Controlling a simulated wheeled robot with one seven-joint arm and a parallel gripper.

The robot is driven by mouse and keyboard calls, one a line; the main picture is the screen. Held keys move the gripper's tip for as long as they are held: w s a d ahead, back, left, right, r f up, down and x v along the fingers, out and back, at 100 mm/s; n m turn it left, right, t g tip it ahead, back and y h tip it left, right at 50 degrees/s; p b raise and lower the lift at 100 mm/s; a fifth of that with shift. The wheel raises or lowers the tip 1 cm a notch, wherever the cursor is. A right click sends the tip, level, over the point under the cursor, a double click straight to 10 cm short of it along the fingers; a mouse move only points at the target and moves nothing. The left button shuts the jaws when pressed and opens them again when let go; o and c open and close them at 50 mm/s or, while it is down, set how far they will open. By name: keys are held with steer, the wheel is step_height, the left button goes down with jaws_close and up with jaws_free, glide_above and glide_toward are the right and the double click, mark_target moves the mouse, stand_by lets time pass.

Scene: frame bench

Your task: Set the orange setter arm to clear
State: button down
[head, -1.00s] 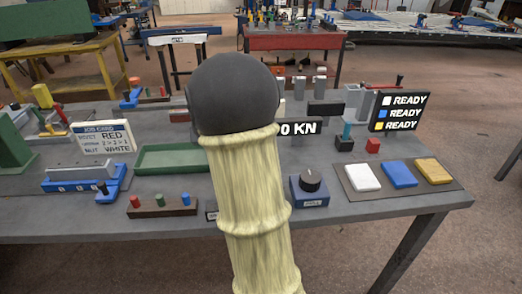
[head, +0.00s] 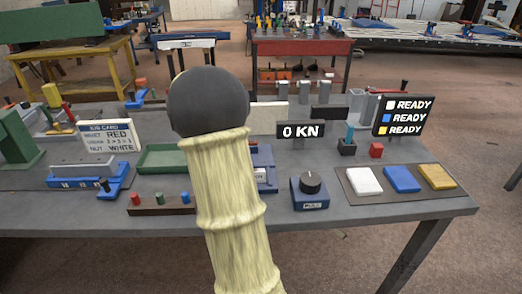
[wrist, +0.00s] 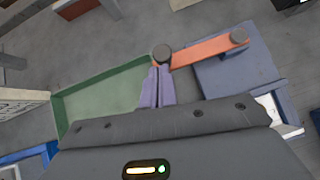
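The orange setter arm (wrist: 205,49) shows in the wrist view, running from a dark grey round knob (wrist: 163,54) at its left end to a grey round cap (wrist: 238,37) at its right end, over a blue-grey base (wrist: 238,75). My gripper (wrist: 157,72) has its two purple fingers together, with only a thin line between them. Their tips are right at the near side of the knob; I cannot tell whether they touch it. In the head view my own arm hides the orange arm, and only part of the blue base (head: 264,165) shows.
A green tray (head: 172,158) lies left of the base. A blue box with a black dial (head: 310,190), a 0 KN display (head: 300,130) and a mat with white, blue and yellow pads (head: 402,180) stand to the right. A brown peg strip (head: 160,205) lies in front.

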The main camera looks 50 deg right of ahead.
steer(key=shift+d+r, duration=0.15)
stand_by(0.3)
steer(key=a, duration=0.1)
steer(key=s+a+b, duration=0.1)
steer(key=a+b, duration=0.1)
steer(key=shift+s+a+f, duration=0.2)
steer(key=shift+s+f, duration=0.05)
steer(key=shift+s, duration=0.15)
steer(key=p+v, duration=0.2)
steer(key=v, duration=0.8)
steer(key=shift+w+a, duration=0.25)
steer(key=shift+a, duration=0.2)
